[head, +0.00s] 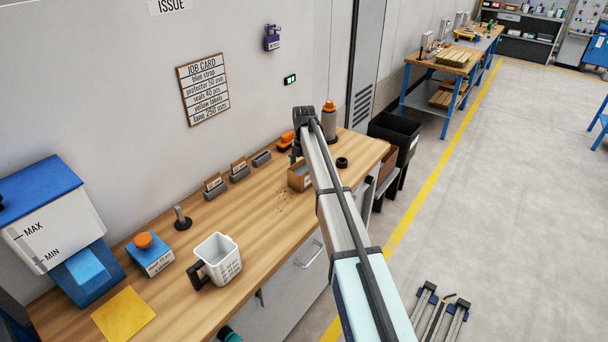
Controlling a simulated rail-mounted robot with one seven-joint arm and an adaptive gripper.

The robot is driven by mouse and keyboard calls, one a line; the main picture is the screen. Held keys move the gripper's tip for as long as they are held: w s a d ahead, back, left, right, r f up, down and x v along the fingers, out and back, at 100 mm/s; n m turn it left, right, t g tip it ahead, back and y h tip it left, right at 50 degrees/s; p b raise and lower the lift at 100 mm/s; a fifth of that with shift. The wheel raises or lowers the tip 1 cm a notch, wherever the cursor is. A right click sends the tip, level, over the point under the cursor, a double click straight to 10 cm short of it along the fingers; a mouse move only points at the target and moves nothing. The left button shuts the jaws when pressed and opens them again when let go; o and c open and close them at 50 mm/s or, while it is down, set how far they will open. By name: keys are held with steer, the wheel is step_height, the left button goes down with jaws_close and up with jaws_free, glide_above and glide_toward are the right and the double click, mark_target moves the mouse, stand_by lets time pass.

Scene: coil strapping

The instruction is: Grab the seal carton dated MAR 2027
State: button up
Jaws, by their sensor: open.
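An open-topped brown cardboard box (299,180) stands on the wooden bench under the end of my arm, partly hidden by the arm. Small brown upright pieces, a nearer one (214,182) and a farther one (238,165), sit in grey holders along the wall side of the bench. Their print is too small to read, so I cannot tell which item bears MAR 2027. My gripper (296,155) is open, pointing down just above or behind the brown box. The arm hides much of it.
The bench (190,265) also holds a white jug (218,258), a blue box with an orange knob (150,254), a dark post (182,219), an orange-topped bottle (329,125) and a black ring (342,162). A blue-and-white dispenser (60,220) stands at left. Bare wood lies mid-bench.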

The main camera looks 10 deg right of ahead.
steer(key=shift+f+p, duration=0.3)
steer(key=shift+f, duration=1.15)
steer(key=c, duration=1.6)
steer(key=shift+r, duration=0.2)
steer(key=shift+r+b, duration=2.3)
steer(key=shift+r, duration=7.4)
steer(key=shift+c, duration=0.2)
steer(key=shift+r, duration=0.1)
